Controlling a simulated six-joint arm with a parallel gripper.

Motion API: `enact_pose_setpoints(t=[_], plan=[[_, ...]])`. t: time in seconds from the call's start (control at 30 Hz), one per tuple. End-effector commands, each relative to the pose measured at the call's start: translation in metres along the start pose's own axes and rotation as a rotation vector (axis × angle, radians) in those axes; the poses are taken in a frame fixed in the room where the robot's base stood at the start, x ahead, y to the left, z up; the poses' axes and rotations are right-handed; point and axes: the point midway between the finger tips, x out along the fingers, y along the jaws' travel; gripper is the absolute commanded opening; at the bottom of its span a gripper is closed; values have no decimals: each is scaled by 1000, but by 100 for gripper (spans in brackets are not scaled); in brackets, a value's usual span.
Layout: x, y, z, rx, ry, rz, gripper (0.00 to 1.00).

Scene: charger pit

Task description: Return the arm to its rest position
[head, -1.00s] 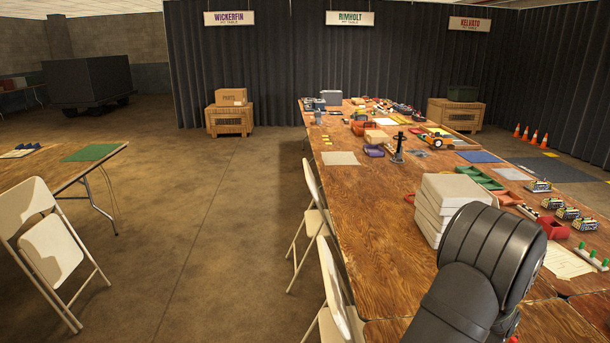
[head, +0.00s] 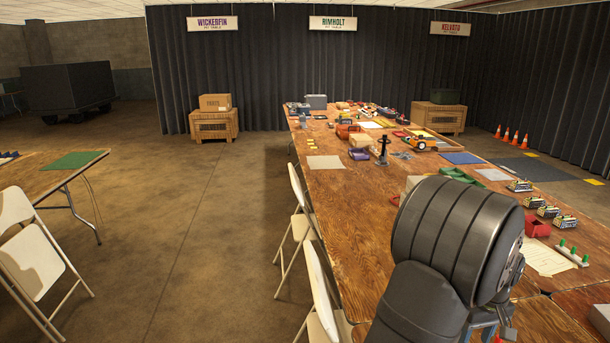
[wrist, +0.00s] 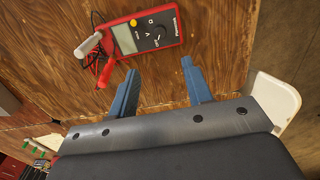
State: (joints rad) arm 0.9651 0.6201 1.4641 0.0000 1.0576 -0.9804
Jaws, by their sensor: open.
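My gripper (wrist: 160,90) shows in the wrist view with its two blue fingers spread apart and nothing between them. It is over the bare wooden table top. In the head view my dark arm fills the lower right and hides most of the gripper. A red multimeter (wrist: 145,35) with a grey screen lies on the table just beyond the fingertips in the wrist view, apart from them. Its probe leads lie beside it on the left.
The long wooden table (head: 350,225) runs away from me, its left strip mostly bare. Several battery-like packs (head: 548,211), a red bin (head: 537,226) and a green-capped rack (head: 568,254) stand on the right. Folding chairs (head: 300,225) line its left edge. A dark post (head: 383,150) stands farther back.

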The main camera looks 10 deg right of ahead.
Motion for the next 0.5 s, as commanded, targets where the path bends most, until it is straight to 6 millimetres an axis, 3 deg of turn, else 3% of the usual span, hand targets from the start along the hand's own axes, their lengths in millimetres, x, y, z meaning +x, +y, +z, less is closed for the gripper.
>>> enact_pose_setpoints(t=[0.17, 0.2, 0.5], plan=[[-38, 0, 0, 0, 3, 5, 46], [-23, -1, 0, 0, -2, -4, 46], [39, 0, 0, 0, -2, -4, 46]])
